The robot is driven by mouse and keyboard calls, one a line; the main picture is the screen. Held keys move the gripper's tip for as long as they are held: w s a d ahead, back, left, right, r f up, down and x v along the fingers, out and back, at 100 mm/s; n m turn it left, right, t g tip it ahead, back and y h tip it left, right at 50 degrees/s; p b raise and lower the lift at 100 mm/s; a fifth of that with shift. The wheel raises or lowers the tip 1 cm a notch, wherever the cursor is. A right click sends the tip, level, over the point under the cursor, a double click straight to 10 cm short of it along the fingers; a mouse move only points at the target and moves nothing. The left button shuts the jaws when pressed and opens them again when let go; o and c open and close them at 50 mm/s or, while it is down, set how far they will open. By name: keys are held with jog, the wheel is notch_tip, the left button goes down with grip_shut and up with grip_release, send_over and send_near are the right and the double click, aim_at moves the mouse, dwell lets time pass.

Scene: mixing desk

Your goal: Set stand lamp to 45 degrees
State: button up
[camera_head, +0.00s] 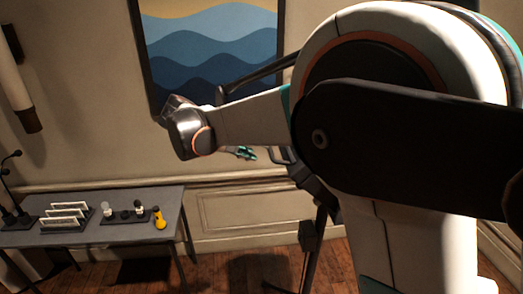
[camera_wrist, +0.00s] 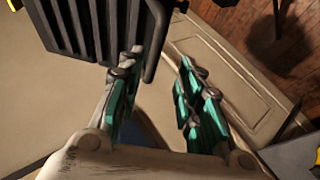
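The stand lamp's black ribbed head (camera_wrist: 85,25) fills the upper left of the wrist view, with a black bar handle (camera_wrist: 158,45) at its right side. My gripper (camera_wrist: 159,68) is open, with teal pads on its two fingers. In the picture the handle lies between the fingertips, nearer the left finger; I cannot tell whether they touch. In the head view my gripper (camera_head: 243,153) shows beside the handle (camera_head: 283,155). The lamp's dark stand (camera_head: 308,238) reaches down toward the floor. My arm hides most of the lamp head there, so its angle is unclear.
A grey desk (camera_head: 90,240) stands at the lower left with white racks (camera_head: 67,213), small dark items and a yellow object (camera_head: 159,219). A wave picture (camera_head: 215,50) hangs on the wall behind my arm. Wooden floor (camera_head: 215,268) shows between desk and lamp.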

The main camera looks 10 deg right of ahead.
jog(key=v, duration=0.7)
